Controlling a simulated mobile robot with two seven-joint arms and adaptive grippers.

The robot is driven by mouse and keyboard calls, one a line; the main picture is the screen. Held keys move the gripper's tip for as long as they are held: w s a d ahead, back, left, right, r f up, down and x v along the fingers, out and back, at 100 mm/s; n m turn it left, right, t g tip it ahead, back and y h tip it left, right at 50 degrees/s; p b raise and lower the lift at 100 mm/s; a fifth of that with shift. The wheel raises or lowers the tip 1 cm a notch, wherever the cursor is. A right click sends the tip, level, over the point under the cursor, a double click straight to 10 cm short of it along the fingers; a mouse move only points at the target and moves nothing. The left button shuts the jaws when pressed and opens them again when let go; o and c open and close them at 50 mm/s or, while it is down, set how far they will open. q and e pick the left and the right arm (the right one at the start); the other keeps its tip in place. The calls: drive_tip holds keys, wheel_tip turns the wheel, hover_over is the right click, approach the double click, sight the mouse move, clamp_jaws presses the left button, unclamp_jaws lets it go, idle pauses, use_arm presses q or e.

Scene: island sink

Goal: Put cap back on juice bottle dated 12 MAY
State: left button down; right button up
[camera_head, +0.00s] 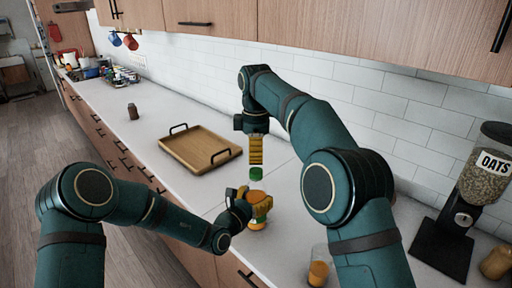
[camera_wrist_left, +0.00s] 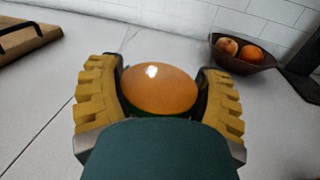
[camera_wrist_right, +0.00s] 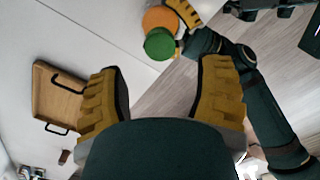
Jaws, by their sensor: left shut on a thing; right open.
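My left gripper (camera_head: 248,200) is shut on an orange juice bottle (camera_head: 257,222) low over the counter. In the left wrist view, the bottle's rounded orange end (camera_wrist_left: 160,90) sits between both yellow fingers (camera_wrist_left: 160,98). My right gripper (camera_head: 256,150) points down above the bottle, its fingers open and nothing between them; they are spread wide in the right wrist view (camera_wrist_right: 160,95). A green cap (camera_head: 256,173) shows just below its fingertips, above the bottle. In the right wrist view the cap (camera_wrist_right: 160,43) overlaps the bottle (camera_wrist_right: 160,17). I cannot tell what supports the cap. No date is readable.
A wooden tray (camera_head: 171,147) with black handles lies left of the grippers. A small brown jar (camera_head: 133,111) stands farther back. A partly filled clear container (camera_head: 318,272) and an oats dispenser (camera_head: 460,210) stand at right. A fruit bowl (camera_wrist_left: 232,65) shows in the left wrist view.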

sight(256, 170)
drive_tip(key=shift+f, duration=3.4)
clamp_jaws()
